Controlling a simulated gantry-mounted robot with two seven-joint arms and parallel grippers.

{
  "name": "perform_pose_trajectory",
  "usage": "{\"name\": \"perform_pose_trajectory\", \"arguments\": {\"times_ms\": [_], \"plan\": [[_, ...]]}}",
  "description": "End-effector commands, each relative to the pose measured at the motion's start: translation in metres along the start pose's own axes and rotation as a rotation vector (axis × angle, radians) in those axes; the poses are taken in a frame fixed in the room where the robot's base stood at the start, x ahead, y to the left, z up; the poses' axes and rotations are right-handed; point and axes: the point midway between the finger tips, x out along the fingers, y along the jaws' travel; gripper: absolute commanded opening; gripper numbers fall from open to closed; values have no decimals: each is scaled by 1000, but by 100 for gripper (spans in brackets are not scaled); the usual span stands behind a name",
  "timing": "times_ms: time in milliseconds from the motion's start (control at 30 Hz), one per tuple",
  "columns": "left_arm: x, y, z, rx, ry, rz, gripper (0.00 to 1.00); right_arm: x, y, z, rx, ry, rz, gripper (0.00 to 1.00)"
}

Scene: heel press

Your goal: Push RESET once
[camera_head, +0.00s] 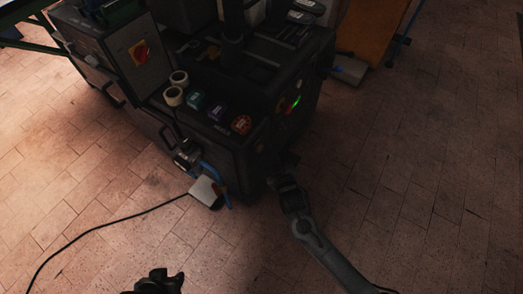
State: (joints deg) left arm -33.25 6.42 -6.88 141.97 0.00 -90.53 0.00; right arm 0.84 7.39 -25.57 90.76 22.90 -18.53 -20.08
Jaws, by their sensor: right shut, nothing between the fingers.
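The dark press machine (215,150) stands at the upper middle. On its right side face are a green light (296,101), a red spot (283,112) and a small orange spot (261,148). They are too small to read, so I cannot tell which control is RESET. My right gripper (272,183) is shut and empty, at the machine's lower right corner; I cannot tell if it touches. My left gripper (162,283) is a dark shape at the bottom edge; its fingers are unclear.
Two pale rolls (174,97) and several small coloured items, one green (195,102), sit on the machine. A red-yellow switch (139,52) is on a box at left. A white pedal-like box (205,192) with a cable lies on the floor.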

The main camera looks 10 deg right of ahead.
Motion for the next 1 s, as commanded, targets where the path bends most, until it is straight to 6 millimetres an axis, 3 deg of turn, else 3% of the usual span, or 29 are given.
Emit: {"name": "perform_pose_trajectory", "arguments": {"times_ms": [300, 1000], "plan": [[0, 0, 0, 1, 2, -1, 43, 11, -8, -9, 0, 0, -1, 0], [0, -3, 0, 11, 1, -9, 43, 11, -8, -9, 0, 0, -1, 0]]}}
